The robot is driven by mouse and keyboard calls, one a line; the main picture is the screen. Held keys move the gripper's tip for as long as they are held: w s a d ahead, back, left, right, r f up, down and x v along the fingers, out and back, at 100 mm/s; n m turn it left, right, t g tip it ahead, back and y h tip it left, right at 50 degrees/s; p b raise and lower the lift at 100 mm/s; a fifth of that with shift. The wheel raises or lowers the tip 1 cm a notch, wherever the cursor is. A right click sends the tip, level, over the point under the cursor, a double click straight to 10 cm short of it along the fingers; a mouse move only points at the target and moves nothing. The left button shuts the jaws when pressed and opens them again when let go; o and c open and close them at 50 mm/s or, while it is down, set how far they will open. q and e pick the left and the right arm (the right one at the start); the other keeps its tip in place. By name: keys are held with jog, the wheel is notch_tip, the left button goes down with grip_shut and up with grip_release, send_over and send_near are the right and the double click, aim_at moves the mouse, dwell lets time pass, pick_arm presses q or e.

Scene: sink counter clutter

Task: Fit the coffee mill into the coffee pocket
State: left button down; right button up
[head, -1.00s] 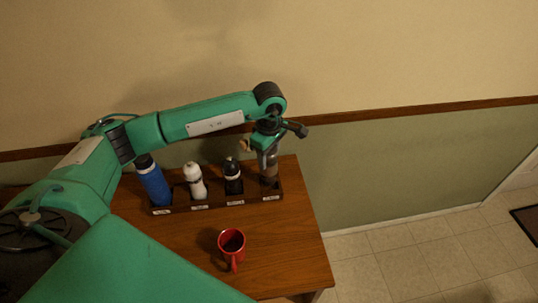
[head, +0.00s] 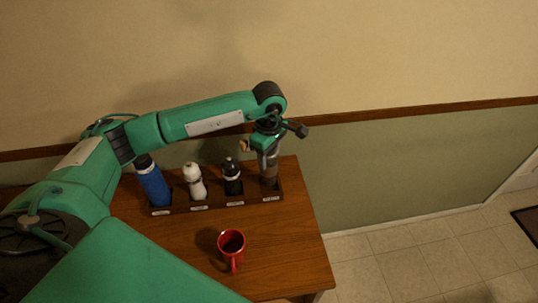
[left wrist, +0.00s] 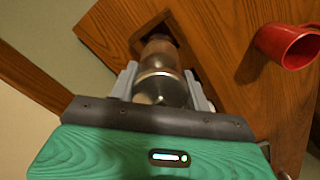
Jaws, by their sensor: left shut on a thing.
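The coffee mill (head: 270,172) is a brown see-through cylinder with a metal part; in the left wrist view the mill (left wrist: 160,82) stands between the fingers. My left gripper (head: 267,150) is shut on its upper part from above. The mill is roughly upright at the rightmost compartment, the coffee pocket (head: 272,197), of a dark rack (head: 217,205). Its lower end appears inside that pocket's opening; how deep it sits I cannot tell. The label on the front is too small to read. My right gripper is not in view.
A blue bottle (head: 153,185), a white bottle (head: 195,183) and a black bottle (head: 232,180) stand in the other compartments. A red mug (head: 231,247) stands on the wooden table (head: 285,250) in front. The wall (head: 390,160) is close behind. The table's right front is clear.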

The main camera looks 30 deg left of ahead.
aim_at(268, 177)
pick_arm(q)
jog(key=shift+b, duration=0.4)
jog(key=shift+f+b, duration=0.4)
dwell(0.4)
jog(key=shift+f+b, duration=1.6)
jog(key=shift+f, duration=0.05)
jog(key=c, duration=0.6)
grip_release()
jog(key=shift+r, duration=0.1)
